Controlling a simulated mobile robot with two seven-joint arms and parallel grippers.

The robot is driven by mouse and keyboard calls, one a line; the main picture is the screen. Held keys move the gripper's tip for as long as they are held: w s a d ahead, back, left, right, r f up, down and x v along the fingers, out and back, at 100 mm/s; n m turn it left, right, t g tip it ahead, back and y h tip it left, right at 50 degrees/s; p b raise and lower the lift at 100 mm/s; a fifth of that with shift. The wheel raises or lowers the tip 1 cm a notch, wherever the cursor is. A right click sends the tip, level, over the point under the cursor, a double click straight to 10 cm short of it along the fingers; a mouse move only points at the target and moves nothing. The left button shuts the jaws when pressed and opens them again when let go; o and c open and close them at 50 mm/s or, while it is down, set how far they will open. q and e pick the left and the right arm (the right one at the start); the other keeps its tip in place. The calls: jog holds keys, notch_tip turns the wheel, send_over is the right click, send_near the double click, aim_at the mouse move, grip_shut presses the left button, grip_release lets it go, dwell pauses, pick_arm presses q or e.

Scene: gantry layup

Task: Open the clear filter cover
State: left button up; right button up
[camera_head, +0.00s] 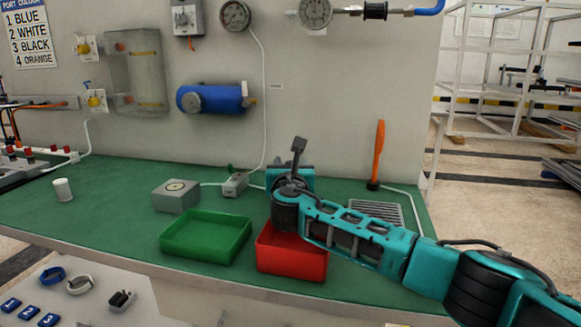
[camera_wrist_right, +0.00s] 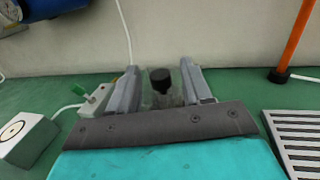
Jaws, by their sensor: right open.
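A clear, see-through cover (camera_head: 140,75) is on the wall at the upper left in the head view, and it looks closed. Small yellow-handled fittings sit at its left side. My right gripper (camera_head: 298,152) is over the bench near the red bin, well to the right of the cover and apart from it. In the right wrist view, its two grey fingers (camera_wrist_right: 160,88) are spread apart. A small black-topped piece with a see-through body (camera_wrist_right: 161,77) shows between them; I cannot tell whether they touch it. My left gripper is not in view.
A green bin (camera_head: 206,238) and a red bin (camera_head: 290,262) stand at the bench front. A grey box (camera_head: 176,196), a white cup (camera_head: 63,190) and an orange-handled tool (camera_head: 378,152) stand on the bench. A blue cylinder (camera_head: 212,98) hangs right of the cover.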

grip_shut()
dwell(0.3)
dwell(0.3)
